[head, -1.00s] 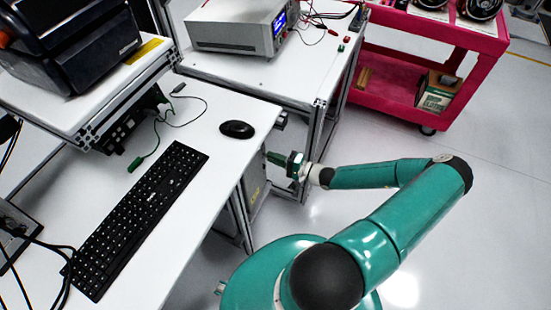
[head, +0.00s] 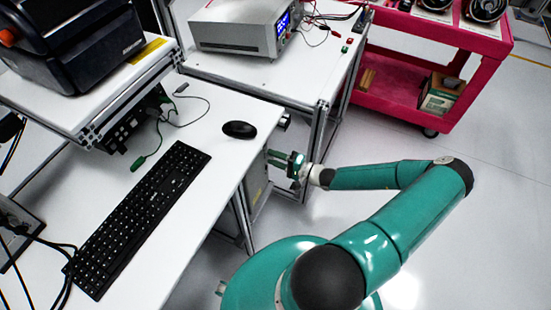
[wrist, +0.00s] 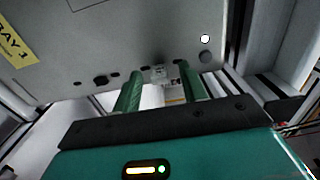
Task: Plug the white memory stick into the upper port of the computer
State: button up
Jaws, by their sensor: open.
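The computer (head: 257,178) is a grey case under the white table's right edge. Its panel (wrist: 85,45) fills the upper wrist view. My gripper (head: 273,157) is at this panel, its two green fingers spread apart. In the wrist view my gripper (wrist: 158,76) has one finger on each side of a small pale piece (wrist: 158,73) at the panel. That piece looks like the white memory stick; I cannot tell whether it sits in a port. The fingers are clear of it at the sides. I cannot make out which port is the upper one.
A yellow "BAY 1" label (wrist: 18,48) is on the panel. A keyboard (head: 140,215) and mouse (head: 239,129) lie on the white table (head: 205,190). A metal-framed bench (head: 295,85) and a red cart (head: 400,60) stand behind. Floor at right is clear.

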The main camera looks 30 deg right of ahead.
jog(key=v, duration=1.3)
jog(key=shift+s+d, duration=0.15)
jog(key=shift+s, duration=0.2)
